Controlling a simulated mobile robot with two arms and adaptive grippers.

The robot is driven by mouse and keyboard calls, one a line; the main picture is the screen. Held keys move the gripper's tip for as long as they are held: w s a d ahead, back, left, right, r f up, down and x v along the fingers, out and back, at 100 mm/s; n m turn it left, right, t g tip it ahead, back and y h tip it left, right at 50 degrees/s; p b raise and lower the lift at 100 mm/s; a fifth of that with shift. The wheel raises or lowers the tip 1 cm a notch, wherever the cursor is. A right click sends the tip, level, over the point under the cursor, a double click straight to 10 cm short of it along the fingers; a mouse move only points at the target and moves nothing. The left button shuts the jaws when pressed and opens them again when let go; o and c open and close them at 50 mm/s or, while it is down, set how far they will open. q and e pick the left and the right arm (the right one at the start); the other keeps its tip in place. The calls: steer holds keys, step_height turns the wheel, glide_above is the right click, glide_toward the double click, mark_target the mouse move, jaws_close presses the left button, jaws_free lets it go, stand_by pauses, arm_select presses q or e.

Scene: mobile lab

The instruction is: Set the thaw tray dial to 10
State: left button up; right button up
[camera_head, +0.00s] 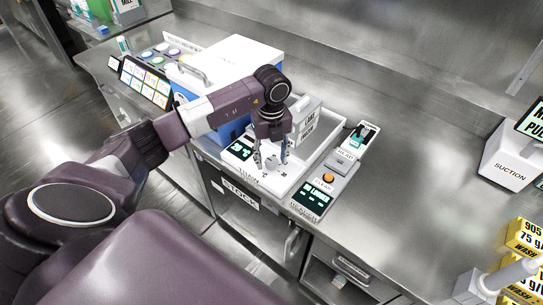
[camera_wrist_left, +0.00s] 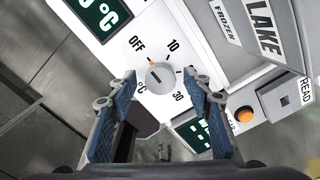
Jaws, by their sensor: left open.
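The thaw tray (camera_head: 326,141) is a white unit on the steel bench in the head view. Its dial (camera_wrist_left: 160,77) is a round grey knob on the white front panel in the left wrist view, with labels OFF, 10, 30 and °C around it. An orange mark shows at the knob's upper left edge, on the OFF side of the 10 label. My left gripper (camera_head: 271,158) points down over this panel. In the left wrist view its open fingers (camera_wrist_left: 160,82) lie on either side of the dial; contact cannot be told. My right gripper is not in view.
A dark display (camera_wrist_left: 100,18) with °C is beside the dial. A grey block labelled LAKE (camera_wrist_left: 262,30) sits on the tray. A reader with an orange button (camera_head: 328,178) stands to the right, and a blue and white box (camera_head: 240,58) behind. Open bench (camera_head: 420,130) lies further right.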

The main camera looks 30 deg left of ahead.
arm_select(q)
steer(key=shift+f, duration=0.1)
steer(key=c, duration=1.1)
steer(key=shift+c, duration=0.2)
steer(key=m+b, duration=0.2)
steer(key=m, duration=0.1)
steer(key=shift+f+m, duration=0.1)
steer(key=shift+m, duration=0.2)
steer(key=m+b, duration=0.2)
steer(key=shift+m, duration=0.4)
steer(key=m+b, duration=0.1)
steer(key=m, duration=0.2)
steer(key=shift+w+b, duration=0.1)
steer(key=shift+b, duration=0.3)
steer(key=shift+m+b, duration=0.5)
steer(key=shift+m, duration=0.7)
steer(key=shift+r, duration=0.2)
